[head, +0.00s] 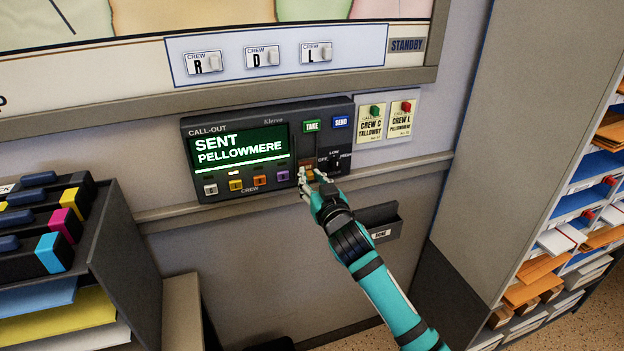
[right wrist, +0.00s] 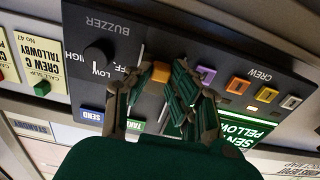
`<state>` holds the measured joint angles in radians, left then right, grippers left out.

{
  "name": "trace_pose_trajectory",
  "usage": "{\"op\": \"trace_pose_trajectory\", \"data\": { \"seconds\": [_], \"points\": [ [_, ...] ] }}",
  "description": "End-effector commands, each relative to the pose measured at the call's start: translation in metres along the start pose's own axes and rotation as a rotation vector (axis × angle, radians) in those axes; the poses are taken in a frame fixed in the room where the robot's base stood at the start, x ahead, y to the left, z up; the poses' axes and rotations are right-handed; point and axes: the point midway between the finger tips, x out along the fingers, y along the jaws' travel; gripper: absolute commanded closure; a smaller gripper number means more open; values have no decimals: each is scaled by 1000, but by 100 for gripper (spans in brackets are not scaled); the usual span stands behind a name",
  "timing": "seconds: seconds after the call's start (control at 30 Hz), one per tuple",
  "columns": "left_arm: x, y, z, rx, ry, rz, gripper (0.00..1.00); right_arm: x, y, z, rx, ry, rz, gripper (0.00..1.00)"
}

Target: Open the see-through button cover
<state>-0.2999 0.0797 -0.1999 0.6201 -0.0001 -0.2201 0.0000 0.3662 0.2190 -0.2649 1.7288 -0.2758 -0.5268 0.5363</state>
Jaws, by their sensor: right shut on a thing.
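The see-through button cover is hard to make out; thin pale edges of it (right wrist: 138,68) show in the right wrist view, beside the orange button (right wrist: 160,72). It is on the dark call-out panel (head: 190,150) on the wall, right of the purple button (head: 283,176). My right gripper (head: 311,176) is at the panel's lower right. Its fingers (right wrist: 150,72) stand apart on either side of the orange button, shut on the cover. How far the cover is tilted cannot be told. My left gripper is not in view.
The panel screen (head: 238,151) reads "SENT PELLOWMERE". Green TAKE (head: 312,126) and blue SEND (head: 341,122) buttons sit above my gripper. A buzzer knob (right wrist: 100,52) is close beside the fingers. A small dark wall holder (head: 378,221) is below right. Trays (head: 110,250) stand at left.

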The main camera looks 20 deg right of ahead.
Motion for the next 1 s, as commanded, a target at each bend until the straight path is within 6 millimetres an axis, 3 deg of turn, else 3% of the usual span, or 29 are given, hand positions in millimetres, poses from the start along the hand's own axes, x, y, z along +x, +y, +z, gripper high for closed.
{"op": "trace_pose_trajectory", "data": {
  "seconds": [0.33,0.7,0.73,0.87,1.0],
  "points": [
    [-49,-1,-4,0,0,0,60,0,0,-53,2,-1,1,100],
    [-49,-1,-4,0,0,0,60,0,0,-54,1,0,1,100],
    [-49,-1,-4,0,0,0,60,0,0,-54,1,0,1,76],
    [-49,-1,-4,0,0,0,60,0,0,-54,1,0,1,59],
    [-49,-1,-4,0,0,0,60,0,0,-54,0,0,0,58]
  ]
}}
